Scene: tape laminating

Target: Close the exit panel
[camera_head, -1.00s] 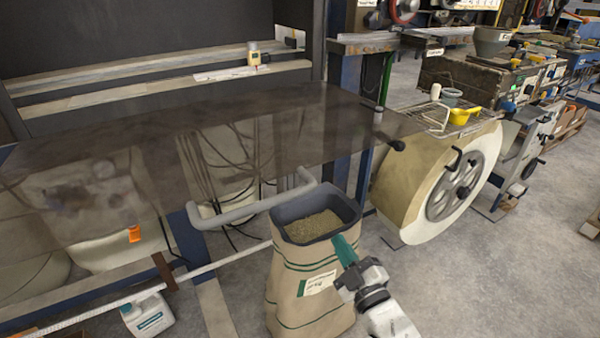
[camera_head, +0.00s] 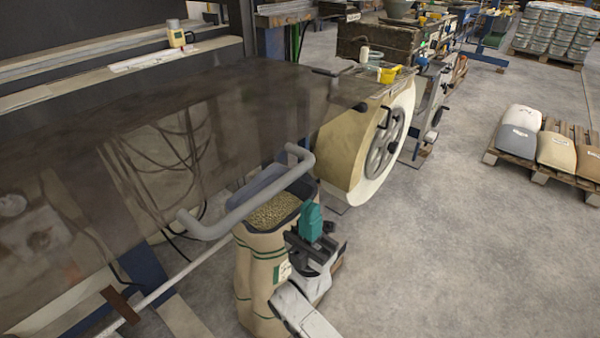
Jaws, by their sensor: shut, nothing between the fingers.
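The exit panel (camera_head: 90,140) is a large, dark, see-through sheet that fills the left of the view. It stands out raised towards me, at a slant. Its grey bar handle (camera_head: 246,197) runs along the near edge, in front of the sack's mouth in this view. My gripper (camera_head: 311,222), with teal fingers, is just right of and below the handle's right end, apart from it in the picture. Its fingers are together and it holds nothing. The depth gap between gripper and handle is hard to tell.
An open sack of granules (camera_head: 262,260) stands below the handle, beside my arm. A large cream wheel housing (camera_head: 350,150) stands beyond. A pallet with bags (camera_head: 545,145) lies at the right. The floor (camera_head: 440,260) between is clear.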

